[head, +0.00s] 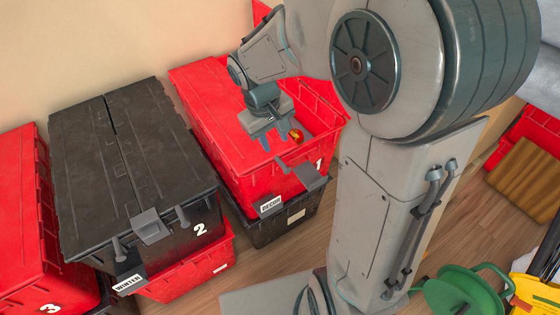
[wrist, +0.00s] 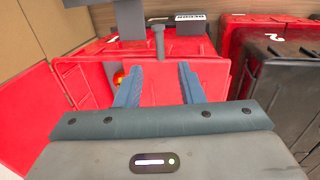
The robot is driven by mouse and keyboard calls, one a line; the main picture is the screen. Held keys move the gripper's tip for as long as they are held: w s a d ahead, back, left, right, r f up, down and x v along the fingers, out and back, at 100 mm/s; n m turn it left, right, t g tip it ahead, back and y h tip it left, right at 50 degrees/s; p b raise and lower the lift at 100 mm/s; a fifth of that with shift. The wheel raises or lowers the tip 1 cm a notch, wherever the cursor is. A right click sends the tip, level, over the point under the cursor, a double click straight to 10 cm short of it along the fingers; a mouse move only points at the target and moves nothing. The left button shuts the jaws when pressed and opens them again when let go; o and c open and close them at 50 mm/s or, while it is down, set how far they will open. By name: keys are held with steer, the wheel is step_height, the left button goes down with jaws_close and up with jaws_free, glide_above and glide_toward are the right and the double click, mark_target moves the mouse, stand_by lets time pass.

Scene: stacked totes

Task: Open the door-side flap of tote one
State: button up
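Tote one (head: 268,180) is red, with a white "1" and a DECOR label on its front; it also shows in the wrist view (wrist: 188,47). Its left flap (head: 205,95) in the head view lies closed. The right part is uncovered, showing the inside and a small red-and-yellow item (head: 296,135). In the wrist view a red flap (wrist: 35,115) stands swung outward at the left. A grey latch (head: 310,176) is at the front edge. My gripper (head: 272,138) is above the tote, fingers apart and empty; they also show in the wrist view (wrist: 158,75). Fingertip contact is unclear.
Black tote two (head: 120,165) stands close at left on a red tote (head: 190,270). Red tote three (head: 20,220) is at far left. A dark tote (head: 285,225) is under tote one. A green reel (head: 462,292) is at lower right. Wooden floor is clear between.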

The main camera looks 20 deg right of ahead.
mark_target(281, 163)
steer(key=f+b, duration=0.1)
steer(key=f, duration=0.2)
steer(key=d+f+b, duration=0.1)
steer(key=f, duration=0.5)
steer(key=shift+w+d+f+b, duration=0.15)
steer(key=shift+w+d+b, duration=0.1)
steer(key=shift+d+b, duration=0.15)
jaws_close()
